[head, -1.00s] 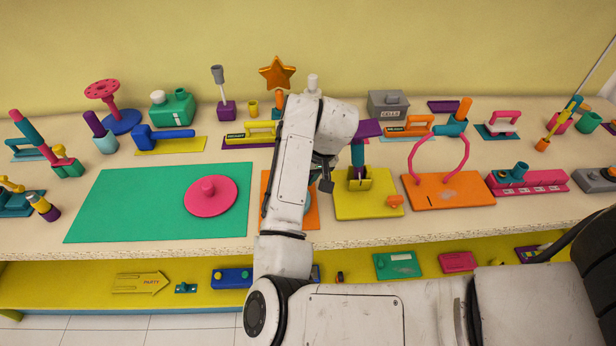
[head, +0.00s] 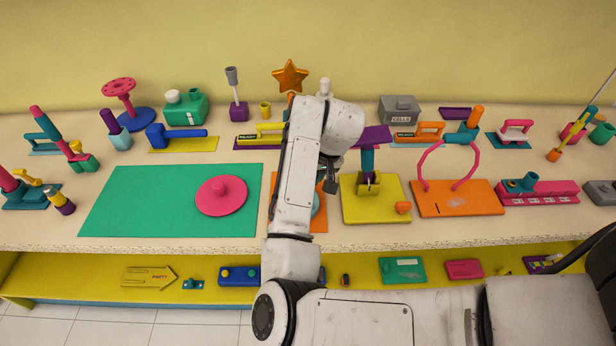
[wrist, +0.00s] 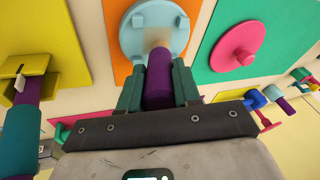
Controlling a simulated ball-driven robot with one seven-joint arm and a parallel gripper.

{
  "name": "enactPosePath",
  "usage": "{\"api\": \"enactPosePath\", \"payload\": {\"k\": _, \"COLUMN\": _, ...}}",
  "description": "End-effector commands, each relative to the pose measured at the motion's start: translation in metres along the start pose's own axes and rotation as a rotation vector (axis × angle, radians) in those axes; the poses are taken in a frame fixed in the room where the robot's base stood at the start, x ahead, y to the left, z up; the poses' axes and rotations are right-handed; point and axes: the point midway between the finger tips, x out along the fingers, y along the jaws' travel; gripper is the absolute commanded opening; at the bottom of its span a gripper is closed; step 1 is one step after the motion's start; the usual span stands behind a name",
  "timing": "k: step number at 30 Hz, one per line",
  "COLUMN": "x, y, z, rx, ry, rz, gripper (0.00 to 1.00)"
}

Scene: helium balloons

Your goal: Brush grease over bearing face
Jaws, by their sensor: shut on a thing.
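My gripper (wrist: 158,90) is shut on a purple handle (wrist: 159,82), held between its teal fingers in the wrist view. The handle points at a light blue round plate (wrist: 129,42), which looks like the bearing face. A blurred tan patch, perhaps bristles or grease, shows at the handle's far end over the plate; I cannot tell whether it touches. The plate lies on an orange mat (wrist: 118,68). In the head view my gripper (head: 329,182) is over the orange mat, and my arm hides the held thing and most of the plate (head: 316,204).
A yellow board (head: 372,212) with a yellow block and a teal post stands just right. A green mat (head: 130,200) with a pink knobbed disc (head: 221,198) lies left. An orange board (head: 460,205) with a pink hoop is farther right. Several tools line the back.

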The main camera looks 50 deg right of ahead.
Motion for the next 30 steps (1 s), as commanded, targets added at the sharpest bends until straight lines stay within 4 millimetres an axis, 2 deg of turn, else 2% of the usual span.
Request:
{"api": "enactPosePath", "payload": {"k": 7, "x": -0.004, "y": -0.001, "z": -0.001, "rx": 0.0, "ry": 0.001, "rz": 0.0, "gripper": 0.0}}
{"api": "enactPosePath", "payload": {"k": 24, "x": -0.059, "y": -0.015, "z": -0.016, "rx": 0.0, "ry": 0.002, "rz": -0.001, "gripper": 0.0}}
{"api": "enactPosePath", "payload": {"k": 30, "x": -0.066, "y": -0.016, "z": -0.018, "rx": 0.0, "ry": 0.001, "rz": 0.0, "gripper": 0.0}}
